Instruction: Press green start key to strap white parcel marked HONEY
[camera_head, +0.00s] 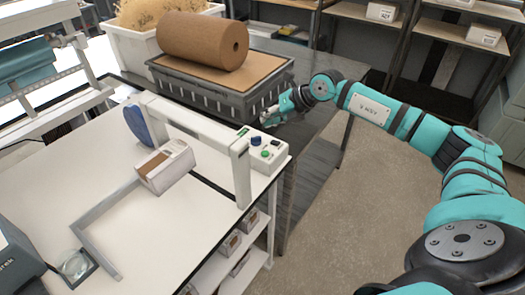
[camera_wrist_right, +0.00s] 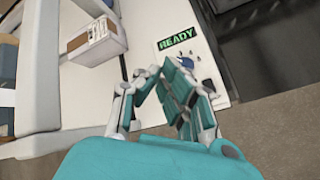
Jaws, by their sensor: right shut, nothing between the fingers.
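The white parcel (camera_head: 165,166) with a brown patch lies on the white table under the strapping arch (camera_head: 188,120); its lettering is too small to read. It also shows in the wrist view (camera_wrist_right: 97,45). The green start key (camera_head: 265,154) sits on the white control box (camera_head: 280,157) at the arch's right end, beside a blue and a dark control. My right gripper (camera_head: 272,118) is shut and empty, beyond the box and apart from the key. In the wrist view its fingers (camera_wrist_right: 160,74) cover part of the panel; I cannot make out the green key there. My left gripper is not in view.
A lit READY display (camera_wrist_right: 177,40) shows on the box. A grey crate (camera_head: 215,100) with a brown paper roll (camera_head: 202,40) stands behind on the dark bench. An L-shaped rail (camera_head: 95,235) lies on the table left of the parcel. Floor is clear at right.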

